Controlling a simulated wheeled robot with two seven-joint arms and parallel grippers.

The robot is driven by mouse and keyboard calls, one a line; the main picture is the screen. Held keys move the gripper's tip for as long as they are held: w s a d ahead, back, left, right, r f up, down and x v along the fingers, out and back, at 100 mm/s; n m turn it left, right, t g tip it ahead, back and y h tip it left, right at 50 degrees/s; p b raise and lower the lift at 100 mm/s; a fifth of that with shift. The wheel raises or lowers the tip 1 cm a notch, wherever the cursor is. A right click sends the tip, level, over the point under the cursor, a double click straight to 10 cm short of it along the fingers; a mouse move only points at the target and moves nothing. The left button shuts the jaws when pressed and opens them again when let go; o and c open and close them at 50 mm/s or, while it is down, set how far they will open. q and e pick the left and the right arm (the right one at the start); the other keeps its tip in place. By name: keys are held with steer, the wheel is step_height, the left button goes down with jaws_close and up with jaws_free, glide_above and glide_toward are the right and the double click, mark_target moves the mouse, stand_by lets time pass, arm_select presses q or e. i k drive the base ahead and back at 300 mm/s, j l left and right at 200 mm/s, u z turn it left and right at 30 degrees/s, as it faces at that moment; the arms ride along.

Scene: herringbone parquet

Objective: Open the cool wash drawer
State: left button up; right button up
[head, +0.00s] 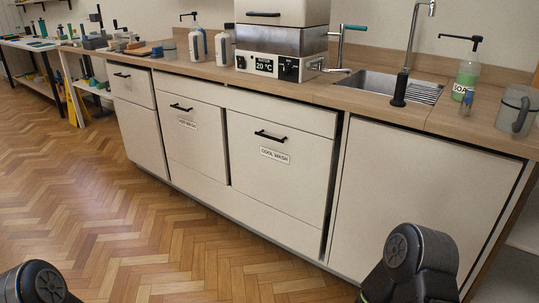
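The cool wash drawer (278,185) is a cream front in the middle of the counter in the head view. It has a black bar handle (270,136) near its top and a label reading COOL WASH (274,156) just below. The drawer looks closed, roughly flush with the fronts beside it. Parts of my two arms show at the bottom left and bottom right corners, well apart from the drawer. Neither gripper is in the picture.
The hot wash drawer (192,140) is to the left. A wide plain panel (415,205) is to the right. The wooden worktop (300,88) holds a water bath (278,66), a sink (390,84) and bottles. The parquet floor (130,235) before the drawers is clear.

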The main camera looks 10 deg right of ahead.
mark_target(292, 171)
steer(key=i+j, duration=0.3)
steer(key=j, duration=0.2)
steer(key=i+j, duration=0.35)
steer(key=i+j+z, duration=0.1)
steer(key=z, duration=0.7)
steer(key=i+j+z, duration=0.35)
steer(key=j+z, duration=0.2)
steer(key=i+j+z, duration=0.1)
steer(key=j+z, duration=0.15)
steer(key=i+j+z, duration=0.1)
steer(key=j+z, duration=0.2)
steer(key=i+j, duration=0.1)
steer(key=j, duration=0.85)
steer(key=i+j+z, duration=0.1)
steer(key=j, duration=0.35)
steer(key=i, duration=0.05)
